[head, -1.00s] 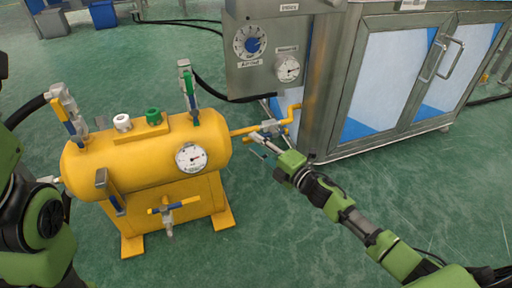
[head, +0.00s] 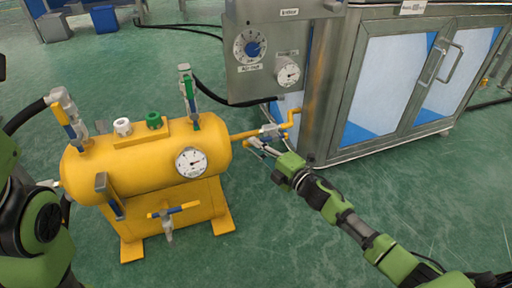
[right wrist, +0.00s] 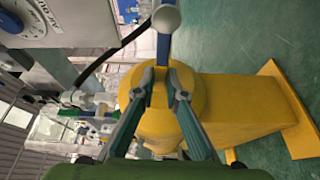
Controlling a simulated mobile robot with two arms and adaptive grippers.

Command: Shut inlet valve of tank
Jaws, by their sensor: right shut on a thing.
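The yellow tank (head: 140,165) stands at left centre in the head view, with a round gauge (head: 191,162) on its side. A metal valve (head: 270,131) sits on the yellow pipe from the tank's right end. My right gripper (head: 252,143) is at this valve, its fingers pointing left. In the right wrist view the fingertips (right wrist: 161,73) are closed at a blue lever (right wrist: 163,46) with a grey rounded end. The exact contact is partly hidden by the fingers. My left arm shows at the left edge; its gripper is out of view.
A steel control box (head: 265,50) with a dial and gauge hangs behind the pipe. A glass-doored cabinet (head: 335,110) stands at the right. Other valves rise from the tank top, one with a green handle (head: 190,98). Green floor is open at lower right.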

